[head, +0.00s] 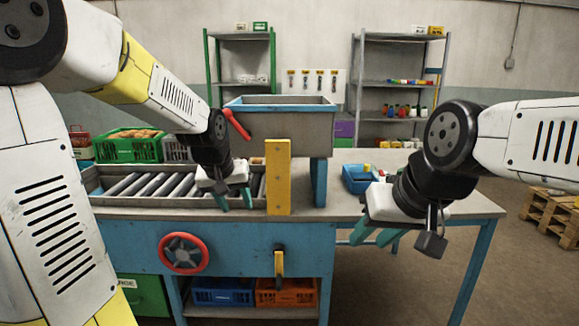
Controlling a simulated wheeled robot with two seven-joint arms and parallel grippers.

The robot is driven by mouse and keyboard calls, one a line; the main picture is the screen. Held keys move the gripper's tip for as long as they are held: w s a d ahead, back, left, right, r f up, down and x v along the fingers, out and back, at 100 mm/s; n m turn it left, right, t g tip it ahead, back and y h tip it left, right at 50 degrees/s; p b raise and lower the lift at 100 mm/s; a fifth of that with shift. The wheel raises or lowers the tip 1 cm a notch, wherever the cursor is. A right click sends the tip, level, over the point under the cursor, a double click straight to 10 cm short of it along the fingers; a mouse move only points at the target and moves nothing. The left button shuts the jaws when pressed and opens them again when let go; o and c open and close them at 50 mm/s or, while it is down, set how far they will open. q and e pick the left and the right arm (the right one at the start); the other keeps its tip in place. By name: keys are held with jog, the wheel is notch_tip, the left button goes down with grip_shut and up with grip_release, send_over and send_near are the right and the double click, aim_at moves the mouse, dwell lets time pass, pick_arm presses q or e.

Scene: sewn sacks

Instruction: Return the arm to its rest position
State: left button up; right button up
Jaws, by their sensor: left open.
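My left gripper (234,200) hangs over the right part of the roller conveyor (95,199), just left of the yellow upright post (278,178). Its two teal fingers point down and stand apart, with nothing seen between them. My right gripper (376,238) is at the front right of the blue workbench (240,236), in front of its edge in the picture. Its teal fingers point down and to the left, stand apart and look empty. No sewn sack shows in this view.
A grey hopper (284,101) with a red lever (237,124) stands behind the post. A blue bin (358,178) sits on the bench behind my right gripper. A red handwheel (184,253) is on the bench front. A wooden pallet (552,215) lies on the floor at right.

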pick_arm(q)
jog(key=s+r, duration=0.2)
jog(key=s, duration=0.8)
jog(key=s+r+m+h, duration=0.1)
jog(key=s+r, duration=0.1)
jog(key=s, duration=0.9)
jog(key=shift+a+r+t, duration=0.3)
jog(key=shift+a+t, duration=0.05)
jog(key=shift+t, duration=0.05)
